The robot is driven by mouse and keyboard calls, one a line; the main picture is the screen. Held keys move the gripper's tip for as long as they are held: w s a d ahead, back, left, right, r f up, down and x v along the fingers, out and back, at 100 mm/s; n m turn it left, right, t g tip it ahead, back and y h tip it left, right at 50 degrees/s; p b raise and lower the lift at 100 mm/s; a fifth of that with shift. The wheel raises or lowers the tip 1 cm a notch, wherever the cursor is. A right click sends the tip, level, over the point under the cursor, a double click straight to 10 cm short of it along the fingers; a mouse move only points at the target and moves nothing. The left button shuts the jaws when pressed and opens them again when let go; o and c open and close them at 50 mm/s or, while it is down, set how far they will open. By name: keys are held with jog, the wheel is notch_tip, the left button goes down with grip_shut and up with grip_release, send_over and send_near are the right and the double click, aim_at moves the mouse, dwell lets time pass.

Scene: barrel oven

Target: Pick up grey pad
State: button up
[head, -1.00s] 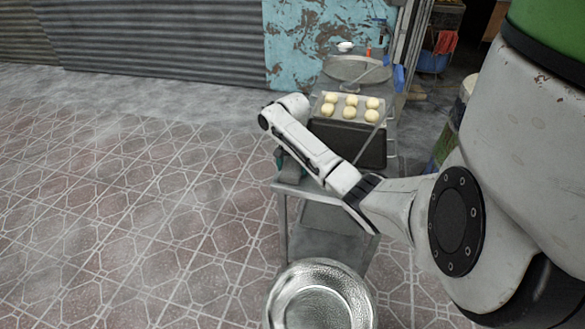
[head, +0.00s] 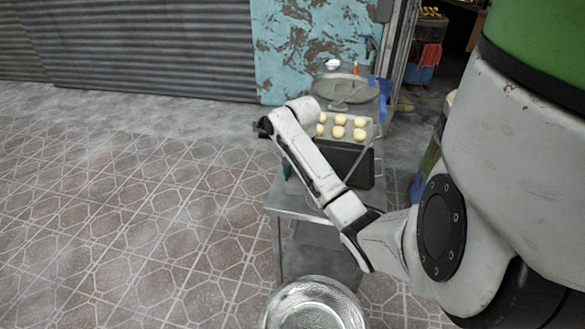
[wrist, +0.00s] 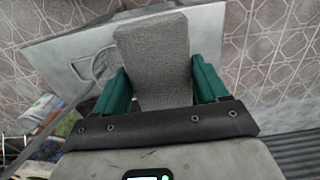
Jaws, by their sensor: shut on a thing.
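The grey pad (wrist: 155,55) is a thick, rough-faced rectangular block in the wrist view. My gripper (wrist: 157,80) has its two green fingers on either side of the pad, shut on it. The pad reaches out past the fingertips, with the metal table (wrist: 70,45) behind it. In the head view, my arm hides most of the gripper, and I cannot make out the pad there. The outer end of my arm is at the left side of the metal table (head: 300,205).
A dark box with a tray of several dough balls (head: 340,121) on top stands on the table, close right of my arm. A round metal pan (head: 343,88) is behind it. A shiny metal bowl (head: 315,305) is in front. Tiled floor at left is clear.

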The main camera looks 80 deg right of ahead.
jog(key=s+a+r+p, duration=0.2)
jog(key=s+p, duration=0.2)
jog(key=shift+s+a+r, duration=0.25)
jog(key=shift+a+r, duration=0.15)
jog(key=shift+s+a+r+p, duration=0.25)
jog(key=shift+s+a+p, duration=0.25)
jog(key=shift+s+p, duration=0.35)
